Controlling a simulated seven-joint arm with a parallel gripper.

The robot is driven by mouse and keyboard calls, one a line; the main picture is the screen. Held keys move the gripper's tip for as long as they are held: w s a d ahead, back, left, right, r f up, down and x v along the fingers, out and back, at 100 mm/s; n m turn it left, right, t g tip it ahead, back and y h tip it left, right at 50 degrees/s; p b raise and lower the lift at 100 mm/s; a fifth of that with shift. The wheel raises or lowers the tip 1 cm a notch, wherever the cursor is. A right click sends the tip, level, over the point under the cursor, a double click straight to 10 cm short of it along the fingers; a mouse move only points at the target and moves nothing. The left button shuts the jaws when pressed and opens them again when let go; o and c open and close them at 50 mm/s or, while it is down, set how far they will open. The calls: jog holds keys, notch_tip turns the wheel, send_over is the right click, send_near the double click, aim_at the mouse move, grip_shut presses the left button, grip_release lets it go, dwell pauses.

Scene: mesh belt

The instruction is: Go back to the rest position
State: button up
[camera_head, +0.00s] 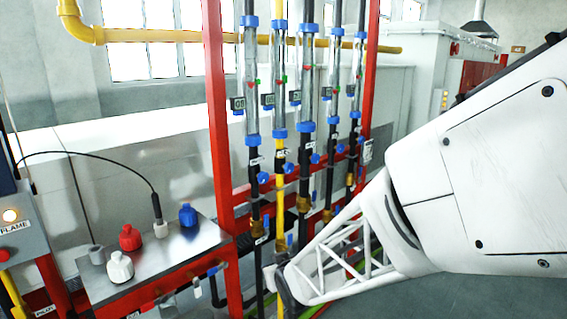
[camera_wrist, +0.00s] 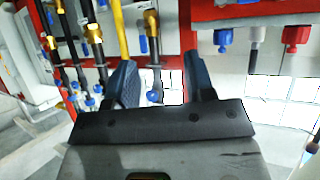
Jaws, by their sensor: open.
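My gripper (camera_head: 280,285) is low in front of the pipe rack in the head view, near the right end of the small metal shelf. My white arm reaches in from the right and hides part of the rack and floor. In the wrist view my gripper (camera_wrist: 159,62) shows two dark fingers spread apart, with nothing held between them. A pipe with a brass fitting (camera_wrist: 152,24) and a small blue valve handle (camera_wrist: 153,97) shows behind the gap. I cannot tell how far the fingertips are from the pipes.
A red frame (camera_head: 219,130) carries several vertical pipes with blue valve handles. Left of it, a metal shelf (camera_head: 165,262) holds a red knob (camera_head: 130,237), a white knob (camera_head: 120,267) and a blue knob (camera_head: 187,215). A control box (camera_head: 22,240) stands at far left.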

jog(key=s+d+r+m+g+h, duration=0.1)
jog(key=s+d+r+g, duration=0.2)
jog(key=s+d, duration=0.3)
jog(key=s+d+r+m+g+h, duration=0.2)
jog(key=s+d+r, duration=0.3)
jog(key=s, duration=0.8)
jog(key=s+d+r+m+g+h, duration=0.1)
jog(key=s+d+r+m+g, duration=0.1)
jog(key=s+d, duration=0.7)
jog(key=shift+s+d+r+g, duration=0.15)
jog(key=shift+s+r+g, duration=0.35)
jog(key=shift+r+g, duration=0.4)
jog(key=shift+h, duration=0.3)
